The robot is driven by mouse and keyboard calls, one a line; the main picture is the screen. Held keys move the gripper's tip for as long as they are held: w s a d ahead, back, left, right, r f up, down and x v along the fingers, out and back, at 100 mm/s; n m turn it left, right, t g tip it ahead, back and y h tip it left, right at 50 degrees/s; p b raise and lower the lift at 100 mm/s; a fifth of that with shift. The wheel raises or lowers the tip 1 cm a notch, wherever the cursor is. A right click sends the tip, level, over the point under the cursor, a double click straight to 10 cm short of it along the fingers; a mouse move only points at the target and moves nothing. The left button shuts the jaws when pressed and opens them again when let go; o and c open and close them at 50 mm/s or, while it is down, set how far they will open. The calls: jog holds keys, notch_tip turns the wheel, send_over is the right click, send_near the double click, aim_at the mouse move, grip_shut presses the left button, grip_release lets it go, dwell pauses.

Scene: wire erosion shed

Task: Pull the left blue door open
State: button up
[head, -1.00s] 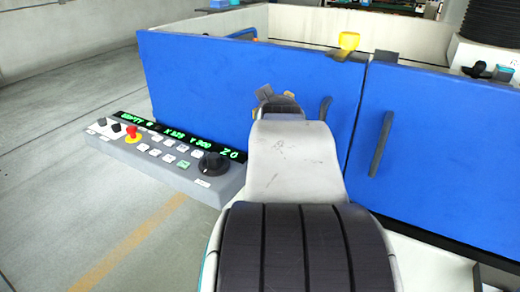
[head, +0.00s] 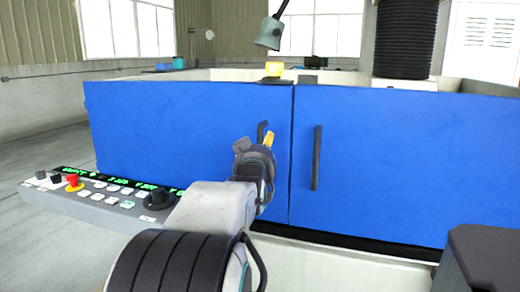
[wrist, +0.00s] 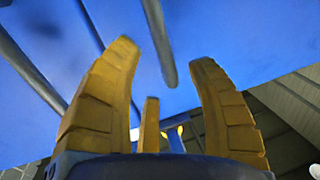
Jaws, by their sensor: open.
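The left blue door (head: 180,130) stands shut, level with the right blue door (head: 400,165); a narrow seam divides them. The left door's dark upright handle (head: 262,130) is near its right edge, its lower part hidden behind my gripper. My gripper (head: 258,145) is open and empty in front of this handle. In the wrist view, its yellow-brown fingers (wrist: 165,55) are spread apart. A dark bar (wrist: 158,30), likely the left handle, shows beyond and between the fingertips; I cannot tell whether they touch it. Another bar (wrist: 30,65) lies past the seam.
The right door's dark handle (head: 317,158) is close to the right of my gripper. A grey control panel (head: 110,205) with a red knob and black dial juts out below the left door. A yellow piece (head: 274,69) sits above the doors' top edge near the seam.

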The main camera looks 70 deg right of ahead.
jog(key=shift+b+x, duration=0.3)
jog(key=shift+x, duration=2.2)
jog(key=shift+c, duration=0.4)
grip_shut()
